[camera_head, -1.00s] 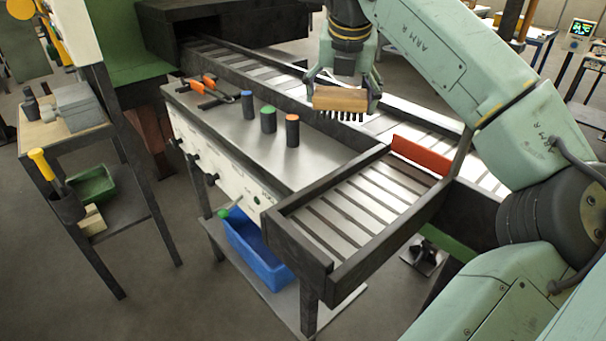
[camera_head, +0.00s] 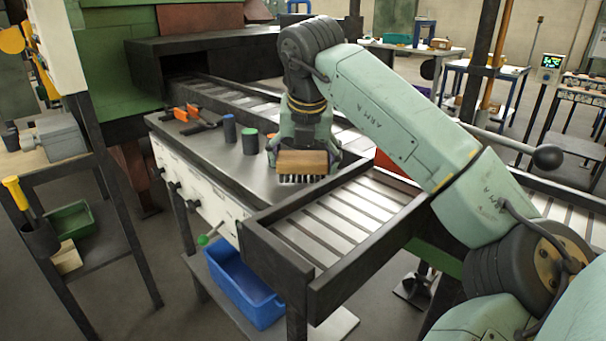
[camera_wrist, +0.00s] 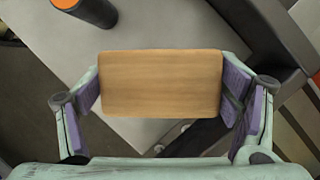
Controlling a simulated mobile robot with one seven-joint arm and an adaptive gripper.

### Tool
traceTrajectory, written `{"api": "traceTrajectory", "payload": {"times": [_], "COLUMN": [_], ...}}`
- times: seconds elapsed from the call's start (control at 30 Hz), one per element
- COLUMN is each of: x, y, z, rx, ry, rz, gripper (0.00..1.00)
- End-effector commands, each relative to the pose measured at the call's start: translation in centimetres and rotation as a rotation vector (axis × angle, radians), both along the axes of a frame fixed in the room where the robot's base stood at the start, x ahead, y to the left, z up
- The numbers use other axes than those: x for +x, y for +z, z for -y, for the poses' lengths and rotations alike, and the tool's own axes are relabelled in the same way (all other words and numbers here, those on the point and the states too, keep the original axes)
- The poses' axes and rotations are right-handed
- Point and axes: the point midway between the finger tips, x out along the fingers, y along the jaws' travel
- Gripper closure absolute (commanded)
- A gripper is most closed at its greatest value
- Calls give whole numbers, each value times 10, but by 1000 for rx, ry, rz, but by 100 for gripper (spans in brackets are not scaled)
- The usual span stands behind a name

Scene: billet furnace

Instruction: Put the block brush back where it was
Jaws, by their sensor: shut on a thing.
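The block brush (camera_head: 301,160) has a light wooden block with dark bristles pointing down. My gripper (camera_head: 303,157) is shut on it, one finger at each end of the block. The brush is over or on the right end of the grey metal bench top (camera_head: 215,155); I cannot tell whether the bristles touch. In the wrist view, the wooden block (camera_wrist: 160,84) lies level between the two finger pads (camera_wrist: 158,100), and its bristles are hidden beneath it.
A blue-topped cylinder (camera_head: 229,127) and a green-topped cylinder (camera_head: 249,140) stand left of the brush. An orange-topped cylinder (camera_wrist: 68,4) shows in the wrist view. Orange-handled tongs (camera_head: 183,114) lie farther back. A dark-framed roller tray (camera_head: 335,225) borders the bench at right.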

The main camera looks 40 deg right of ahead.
Motion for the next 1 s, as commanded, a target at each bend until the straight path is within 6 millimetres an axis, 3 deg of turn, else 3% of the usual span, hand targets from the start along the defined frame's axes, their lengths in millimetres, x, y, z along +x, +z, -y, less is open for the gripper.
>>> {"api": "traceTrajectory", "payload": {"times": [0.03, 0.4, 0.43, 0.53, 0.87, 1.0], "x": [0, 0, 0, 0, 0, -2], "y": [-10, -12, -12, -11, -10, 0], "z": [0, 0, 0, 0, 0, -1], "rx": [0, 0, 0, 0, 0, -1], "ry": [0, 0, 0, 0, 0, 0], "rz": [1, 0, 0, 0, 0, 1], "gripper": [61, 61, 16, 9, 8, 8]}}
